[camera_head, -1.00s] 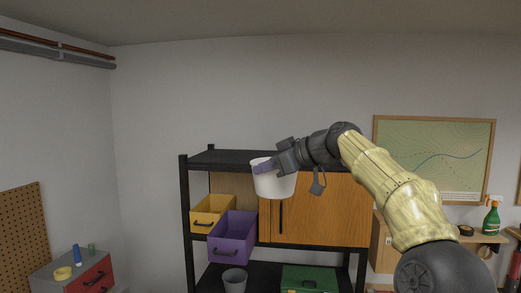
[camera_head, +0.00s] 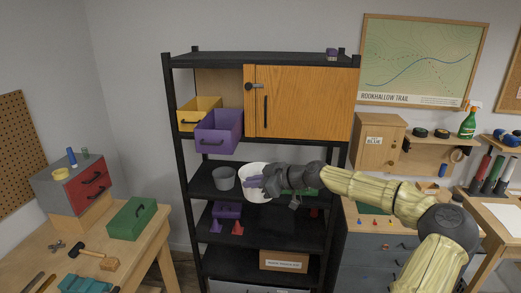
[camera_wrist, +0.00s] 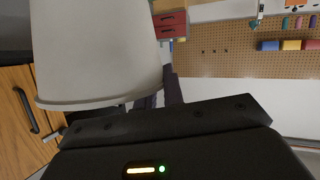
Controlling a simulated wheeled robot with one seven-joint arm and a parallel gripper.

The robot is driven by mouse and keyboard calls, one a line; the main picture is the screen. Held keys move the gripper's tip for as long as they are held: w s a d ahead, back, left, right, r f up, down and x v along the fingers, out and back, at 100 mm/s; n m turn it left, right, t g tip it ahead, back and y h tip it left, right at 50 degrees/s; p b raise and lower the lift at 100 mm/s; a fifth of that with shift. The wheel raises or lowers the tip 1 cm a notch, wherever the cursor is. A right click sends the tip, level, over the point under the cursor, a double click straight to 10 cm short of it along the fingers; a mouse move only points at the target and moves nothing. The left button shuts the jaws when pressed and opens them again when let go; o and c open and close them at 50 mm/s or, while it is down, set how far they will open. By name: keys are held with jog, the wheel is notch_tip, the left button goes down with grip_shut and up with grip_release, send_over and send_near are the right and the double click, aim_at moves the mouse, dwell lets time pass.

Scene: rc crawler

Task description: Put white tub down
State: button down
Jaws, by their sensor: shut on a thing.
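The white tub (camera_head: 255,194) is in front of the middle shelf of the black rack (camera_head: 205,184) in the head view. My gripper (camera_head: 256,181) is shut on the tub's right side and near rim. In the wrist view the tub (camera_wrist: 95,50) fills the upper left, and its far end is cut off by the picture's edge. I cannot tell whether its base touches the shelf board. The grey cup (camera_head: 223,178) stands on that shelf just left of the tub. A green case (camera_head: 300,190) is to the right, partly hidden behind my gripper.
Above are an open purple drawer (camera_head: 218,133), a yellow drawer (camera_head: 192,118) and a wooden cabinet door (camera_head: 305,103). The shelf below holds a purple box (camera_head: 227,210) and small cones. The room between cup and case is narrow.

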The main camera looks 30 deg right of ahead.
jog(key=s+a+f+n+g+y+b, duration=0.2)
jog(key=s+a+f+b, duration=0.2)
jog(key=a+f, duration=0.5)
jog(key=s+a+f+n+g+y+b, duration=0.1)
jog(key=s+a+f+n+g+b, duration=0.1)
jog(key=s+a+f, duration=0.3)
jog(key=a+f+n+b, duration=0.1)
jog(key=a+f, duration=0.3)
jog(key=f, duration=0.1)
jog(key=shift+s+a+f+y+b, duration=0.3)
jog(key=shift+s+y+b, duration=0.05)
jog(key=shift+y, duration=0.05)
